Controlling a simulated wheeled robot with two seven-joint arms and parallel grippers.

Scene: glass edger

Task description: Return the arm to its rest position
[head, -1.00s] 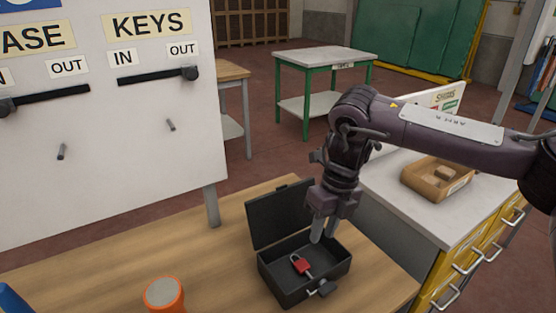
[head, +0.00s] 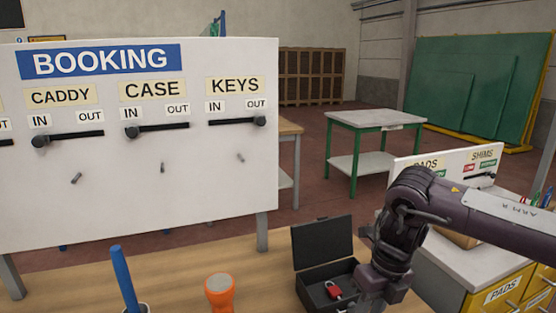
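My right arm (head: 410,225) comes in from the right, and its wrist points down in front of the right side of the open black box (head: 322,243). The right gripper's fingertips fall at or below the bottom edge, so their opening does not show. A red padlock (head: 333,291) lies in the box, clear of the visible part of the wrist. My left gripper is out of view.
An orange torch (head: 220,291) and a blue handle (head: 124,278) stand on the wooden bench (head: 185,270). The booking board (head: 120,205) rises behind them; its KEYS slider (head: 260,121) is at OUT, CASE (head: 130,132) and CADDY (head: 38,141) at IN.

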